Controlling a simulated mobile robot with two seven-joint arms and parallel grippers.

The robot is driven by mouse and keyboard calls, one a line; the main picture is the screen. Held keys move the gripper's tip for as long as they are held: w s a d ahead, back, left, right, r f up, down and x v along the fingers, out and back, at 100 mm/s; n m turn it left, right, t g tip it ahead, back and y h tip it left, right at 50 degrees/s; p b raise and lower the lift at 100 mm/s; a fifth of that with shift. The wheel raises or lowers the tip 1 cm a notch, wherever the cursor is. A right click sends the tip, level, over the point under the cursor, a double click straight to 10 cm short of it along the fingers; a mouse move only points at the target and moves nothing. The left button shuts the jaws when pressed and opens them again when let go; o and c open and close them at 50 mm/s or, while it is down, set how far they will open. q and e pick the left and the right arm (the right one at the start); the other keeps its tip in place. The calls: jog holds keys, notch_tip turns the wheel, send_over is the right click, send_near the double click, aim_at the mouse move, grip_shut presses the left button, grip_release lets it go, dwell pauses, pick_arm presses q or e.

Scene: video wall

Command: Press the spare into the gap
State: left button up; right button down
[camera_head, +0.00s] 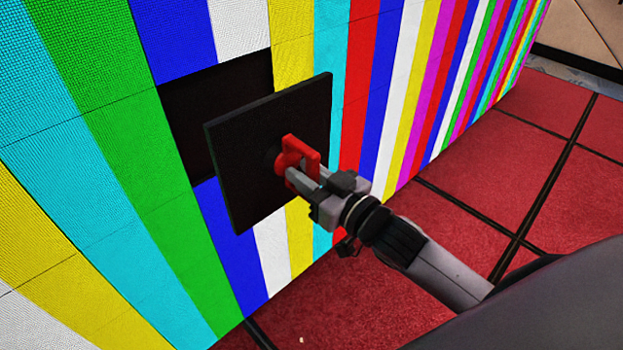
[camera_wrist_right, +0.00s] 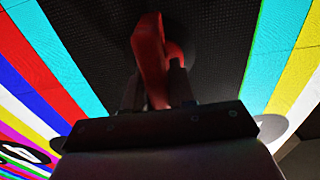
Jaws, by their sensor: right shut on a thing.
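The spare (camera_head: 258,160) is a dark square panel with a red handle (camera_head: 288,152) on its near face. My right gripper (camera_head: 302,180) is shut on the red handle and holds the panel in front of the video wall (camera_head: 110,120). The gap (camera_head: 195,100) is a black opening in the wall, partly hidden behind the panel. The panel overlaps it to the right and below, is tilted, and looks apart from the wall. In the right wrist view the red handle (camera_wrist_right: 150,60) stands between the fingers against the dark panel (camera_wrist_right: 95,25). My left gripper is not in view.
The wall shows bright vertical colour stripes and runs away to the back right. The red floor (camera_head: 480,180) with black seam lines is clear to the right. A beige object (camera_head: 580,30) stands at the top right.

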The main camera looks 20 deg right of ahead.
aim_at(290, 162)
jog(key=shift+b+x, duration=0.55)
jog(key=shift+x, duration=1.45)
jog(key=shift+b+x, duration=0.3)
jog(key=shift+x, duration=0.7)
jog(key=shift+w+r, duration=0.15)
jog(key=shift+r, duration=0.05)
jog(key=shift+w+a, duration=0.1)
jog(key=shift+w, duration=0.05)
